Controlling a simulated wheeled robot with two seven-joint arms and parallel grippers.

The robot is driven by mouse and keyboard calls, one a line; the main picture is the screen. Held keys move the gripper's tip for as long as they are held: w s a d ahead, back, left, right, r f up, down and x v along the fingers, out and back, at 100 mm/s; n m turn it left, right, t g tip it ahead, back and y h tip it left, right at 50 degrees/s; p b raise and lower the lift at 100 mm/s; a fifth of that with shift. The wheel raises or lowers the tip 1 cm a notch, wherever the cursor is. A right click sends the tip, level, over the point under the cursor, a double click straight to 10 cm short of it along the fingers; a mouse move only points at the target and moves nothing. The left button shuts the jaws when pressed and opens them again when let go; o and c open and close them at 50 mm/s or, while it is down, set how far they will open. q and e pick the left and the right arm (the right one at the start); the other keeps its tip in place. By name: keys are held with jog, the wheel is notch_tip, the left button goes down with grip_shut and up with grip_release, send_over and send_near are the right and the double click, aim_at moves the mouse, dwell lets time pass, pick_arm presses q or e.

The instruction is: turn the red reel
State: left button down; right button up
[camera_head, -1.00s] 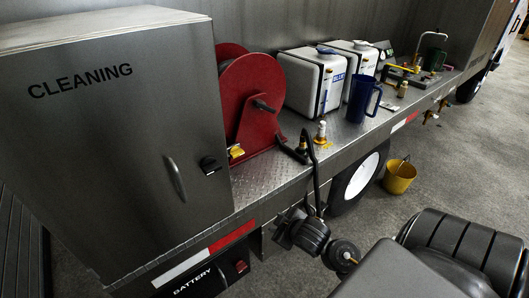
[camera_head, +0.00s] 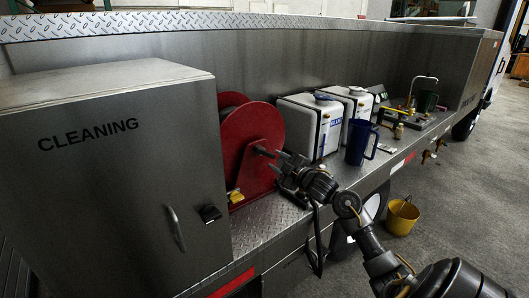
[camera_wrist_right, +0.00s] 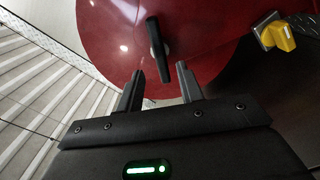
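The red reel (camera_head: 243,150) stands on the truck's metal deck beside the cleaning cabinet. A dark handle sticks out from its face; it shows in the right wrist view (camera_wrist_right: 156,38). My right gripper (camera_head: 272,160) is in front of the reel, close to the handle. In the right wrist view the gripper (camera_wrist_right: 160,72) has its two fingers apart, with the handle just beyond the fingertips, roughly in line with the gap. I cannot tell whether anything touches. The gripper holds nothing. My left gripper is not in view.
The cleaning cabinet (camera_head: 110,170) stands left of the reel. A yellow part (camera_wrist_right: 277,35) is at the reel's base. White tanks (camera_head: 306,130) and a blue jug (camera_head: 358,142) stand right of the reel. A yellow bucket (camera_head: 402,216) is on the floor.

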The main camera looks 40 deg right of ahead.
aim_at(266, 153)
jog(key=w+p, duration=0.1)
jog(key=w, duration=0.5)
jog(key=shift+r+p, duration=0.15)
jog(key=shift+p, duration=0.15)
jog(key=shift+w, duration=0.7)
jog(key=shift+c, duration=0.3)
grip_shut()
